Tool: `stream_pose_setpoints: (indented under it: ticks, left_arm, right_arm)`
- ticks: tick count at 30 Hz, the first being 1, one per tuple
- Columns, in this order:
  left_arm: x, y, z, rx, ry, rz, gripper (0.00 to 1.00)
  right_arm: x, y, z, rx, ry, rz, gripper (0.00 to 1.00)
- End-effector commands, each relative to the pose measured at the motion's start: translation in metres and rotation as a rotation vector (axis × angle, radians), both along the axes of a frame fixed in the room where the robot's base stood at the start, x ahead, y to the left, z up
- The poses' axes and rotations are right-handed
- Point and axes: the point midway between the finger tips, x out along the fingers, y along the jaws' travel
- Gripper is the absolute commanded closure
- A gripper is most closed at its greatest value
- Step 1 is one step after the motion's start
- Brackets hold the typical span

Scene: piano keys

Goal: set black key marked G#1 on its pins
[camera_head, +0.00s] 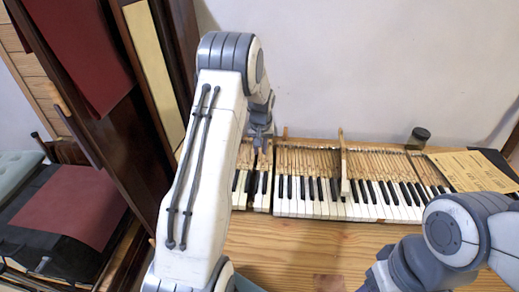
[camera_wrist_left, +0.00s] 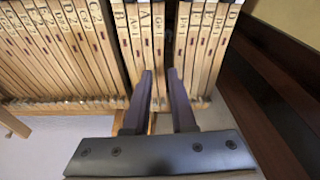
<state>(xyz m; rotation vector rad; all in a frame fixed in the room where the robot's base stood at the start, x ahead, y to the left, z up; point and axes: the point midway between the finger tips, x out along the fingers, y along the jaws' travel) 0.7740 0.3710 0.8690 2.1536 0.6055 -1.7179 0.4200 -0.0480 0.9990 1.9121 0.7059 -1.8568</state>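The key marked G#1 (camera_wrist_left: 158,38) is a pale wooden stick in the left wrist view, beside the key marked A (camera_wrist_left: 145,20). A dark gap runs along its right side. My left gripper (camera_wrist_left: 161,72) has its two dark fingers apart, one on each side of the G#1 stick's end; I cannot tell whether they touch it. In the head view my left gripper (camera_head: 262,128) is over the back of the left keys, and the key's black top cannot be made out there. The pins are hidden. My right arm shows at lower right, but its gripper is out of view.
The keyboard (camera_head: 330,195) lies on a wooden bench (camera_head: 290,250). A wooden piece (camera_head: 344,160) stands up above the keys. A dark jar (camera_head: 418,138) and a yellowish printed sheet (camera_head: 468,172) are at the right. A dark wooden panel (camera_head: 130,150) stands left.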

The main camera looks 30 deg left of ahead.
Motion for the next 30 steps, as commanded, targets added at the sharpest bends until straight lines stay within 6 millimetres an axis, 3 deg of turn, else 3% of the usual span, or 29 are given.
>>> stream_pose_setpoints:
  ticks: [11, 14, 24, 30]
  left_arm:
    - [0.000, 0.000, 0.007, 0.000, 0.000, 0.000, 0.76]
    - [0.000, 0.000, 0.007, 0.000, 0.000, 0.000, 0.42]
    - [0.000, 0.000, 0.008, -0.001, 0.001, 0.000, 0.41]
    - [0.000, 0.000, 0.021, 0.000, 0.000, 0.000, 0.41]
  right_arm:
    - [0.000, 0.000, 0.006, 0.000, 0.000, 0.000, 0.41]
    - [0.000, 0.000, 0.006, 0.000, 0.000, 0.000, 0.41]
    - [0.000, 0.000, 0.006, 0.000, 0.000, 0.000, 0.41]
    - [0.000, 0.000, 0.017, 0.000, 0.000, 0.000, 0.41]
